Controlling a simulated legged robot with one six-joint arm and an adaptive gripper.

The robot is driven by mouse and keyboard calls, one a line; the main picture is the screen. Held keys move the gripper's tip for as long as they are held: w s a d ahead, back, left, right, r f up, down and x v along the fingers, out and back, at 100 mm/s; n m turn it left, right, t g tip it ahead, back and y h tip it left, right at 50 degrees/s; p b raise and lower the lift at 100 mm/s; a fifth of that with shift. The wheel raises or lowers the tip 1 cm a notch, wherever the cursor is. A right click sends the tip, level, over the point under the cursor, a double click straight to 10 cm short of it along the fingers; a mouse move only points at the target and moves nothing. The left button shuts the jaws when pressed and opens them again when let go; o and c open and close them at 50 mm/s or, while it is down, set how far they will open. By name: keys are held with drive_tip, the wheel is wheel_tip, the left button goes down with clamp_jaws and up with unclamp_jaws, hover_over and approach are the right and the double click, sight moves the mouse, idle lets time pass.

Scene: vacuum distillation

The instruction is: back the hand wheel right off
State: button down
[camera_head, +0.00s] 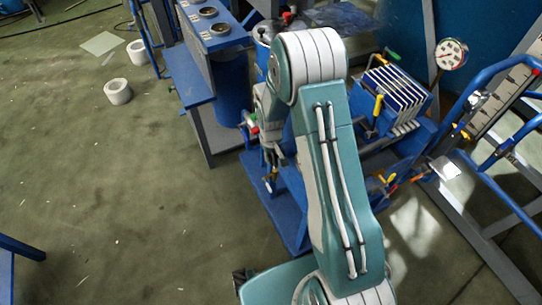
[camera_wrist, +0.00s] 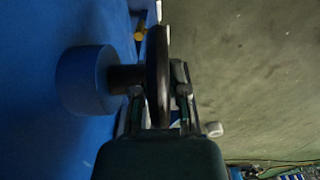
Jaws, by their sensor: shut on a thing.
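The hand wheel (camera_wrist: 158,70) shows edge-on in the wrist view as a dark upright disc. A dark stem (camera_wrist: 124,78) joins it to a round blue boss (camera_wrist: 84,80) on its left. My gripper (camera_wrist: 160,108) is shut on the hand wheel, with one finger on each side of the rim. In the head view my gripper (camera_head: 273,160) is low on the left of my arm, beside the blue equipment. I cannot make out the hand wheel there.
A blue plate stack (camera_head: 396,92) and a pressure gauge (camera_head: 452,55) stand right of my arm. A blue bench (camera_head: 214,38) stands behind on the left. Blue rails (camera_head: 490,90) are at the far right. White rings (camera_head: 118,91) lie on the floor, which is mostly clear at left.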

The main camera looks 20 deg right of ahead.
drive_tip(key=shift+f+g+h, duration=0.1)
drive_tip(key=shift+g+h, duration=0.2)
drive_tip(key=shift+g, duration=1.3)
drive_tip(key=c, duration=0.6)
unclamp_jaws()
drive_tip(key=shift+c, duration=0.2)
drive_tip(key=v, duration=1.2)
drive_tip(key=shift+a, duration=0.1)
